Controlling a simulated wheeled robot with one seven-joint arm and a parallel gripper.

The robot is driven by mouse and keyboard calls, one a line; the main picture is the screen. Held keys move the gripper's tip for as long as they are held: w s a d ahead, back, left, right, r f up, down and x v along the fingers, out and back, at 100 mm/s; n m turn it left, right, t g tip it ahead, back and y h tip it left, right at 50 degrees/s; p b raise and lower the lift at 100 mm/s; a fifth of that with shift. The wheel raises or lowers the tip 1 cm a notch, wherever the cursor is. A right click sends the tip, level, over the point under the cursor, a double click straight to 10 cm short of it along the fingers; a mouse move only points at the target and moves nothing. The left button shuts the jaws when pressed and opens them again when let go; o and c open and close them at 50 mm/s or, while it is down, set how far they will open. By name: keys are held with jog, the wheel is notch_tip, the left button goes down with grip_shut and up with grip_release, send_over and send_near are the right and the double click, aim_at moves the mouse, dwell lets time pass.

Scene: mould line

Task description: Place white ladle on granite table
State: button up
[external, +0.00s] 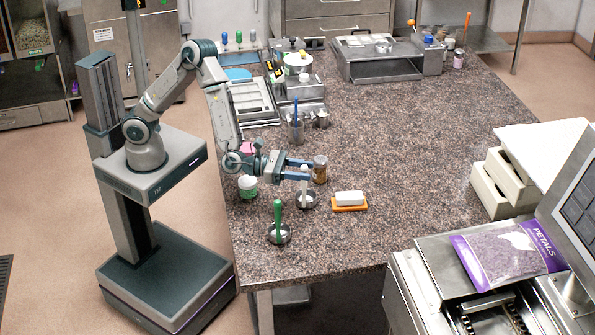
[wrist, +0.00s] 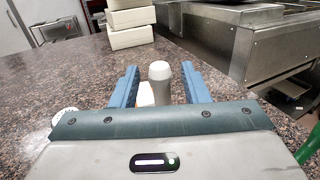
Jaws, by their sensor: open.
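The white ladle (external: 304,188) stands upright on the granite table (external: 400,145), its white handle up and its metal bowl at the table surface. My gripper (external: 307,170) is level, with its two blue fingers apart around the upper handle. In the wrist view, the handle top of the white ladle (wrist: 160,82) shows between the open fingers of my gripper (wrist: 160,72), with visible gaps at both sides. The lower handle and bowl are hidden there.
A green-handled ladle (external: 278,217) stands nearer the front edge. A brown jar (external: 320,170) is just behind the fingers. An orange tray (external: 350,208) with a white block is to the right. A white-and-green jar (external: 248,188) sits below my wrist. The table's right middle is clear.

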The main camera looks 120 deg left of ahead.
jog(key=s+d+m+g+h+b, duration=0.2)
jog(key=s+d+m+h, duration=0.4)
jog(key=s+d+m, duration=0.45)
jog(key=s+a+f+m+g+h, duration=0.1)
jog(key=s+m+g, duration=0.6)
jog(key=s+m, duration=1.1)
jog(key=a+m, duration=0.1)
jog(key=m, duration=0.3)
jog(key=shift+f+g, duration=0.25)
jog(key=shift+g, duration=0.15)
jog(key=shift+o, duration=0.4)
jog(key=s+a+m+g, duration=0.3)
jog(key=s+m, duration=0.5)
jog(key=s, duration=0.4)
jog(key=shift+g, duration=0.5)
jog(key=shift+a, duration=0.1)
